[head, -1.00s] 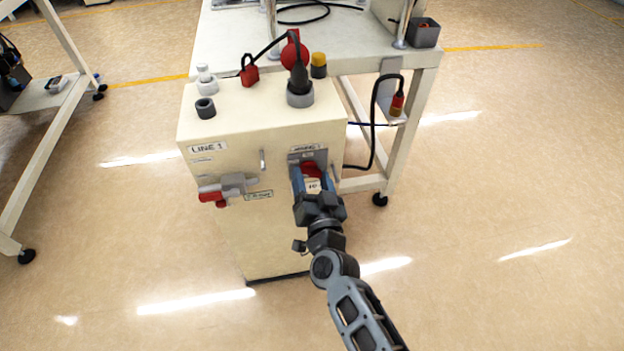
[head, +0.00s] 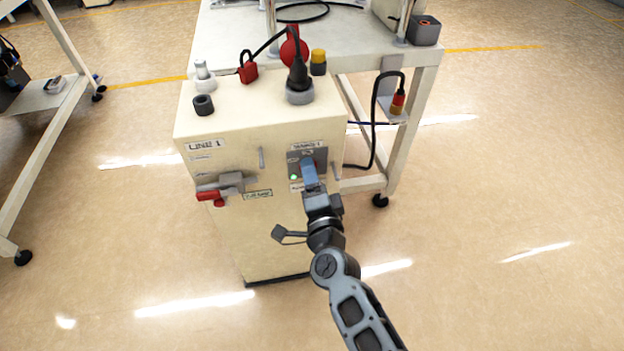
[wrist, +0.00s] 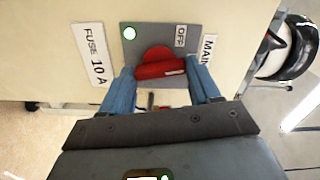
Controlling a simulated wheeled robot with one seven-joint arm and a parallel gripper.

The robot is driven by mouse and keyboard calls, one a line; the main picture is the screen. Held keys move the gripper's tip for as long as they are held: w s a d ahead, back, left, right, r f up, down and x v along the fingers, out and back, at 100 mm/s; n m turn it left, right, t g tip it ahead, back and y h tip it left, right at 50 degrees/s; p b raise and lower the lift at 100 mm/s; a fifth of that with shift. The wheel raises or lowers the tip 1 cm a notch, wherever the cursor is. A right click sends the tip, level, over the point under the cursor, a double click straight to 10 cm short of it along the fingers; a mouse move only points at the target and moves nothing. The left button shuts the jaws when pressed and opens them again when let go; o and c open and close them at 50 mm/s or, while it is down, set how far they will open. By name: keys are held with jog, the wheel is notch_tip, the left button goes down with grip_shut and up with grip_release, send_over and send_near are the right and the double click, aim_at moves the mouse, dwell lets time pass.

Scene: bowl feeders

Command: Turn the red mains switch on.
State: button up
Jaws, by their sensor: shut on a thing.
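The red mains switch (wrist: 158,66) is a red rotary handle on a grey plate (wrist: 150,38) on the cabinet front. In the wrist view the handle lies between my two blue fingers, and my gripper (wrist: 163,80) is shut on it. The plate and its labels appear turned sideways there; an "OFF" label (wrist: 181,37) is beside the handle. A round lamp (wrist: 129,33) on the plate is bright, and it shows green in the head view (head: 294,177). In the head view my gripper (head: 309,170) hides most of the handle.
The cream cabinet (head: 235,235) marked LINE 1 carries a grey isolator with a red lever (head: 210,197) left of the switch. Plugs and a cable (head: 298,75) sit on top. A wheeled table (head: 425,62) stands behind. The floor in front and to the right is clear.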

jog(key=shift+m, duration=1.1)
jog(key=o, duration=0.8)
jog(key=shift+p+v, duration=0.35)
jog(key=shift+v, duration=3.55)
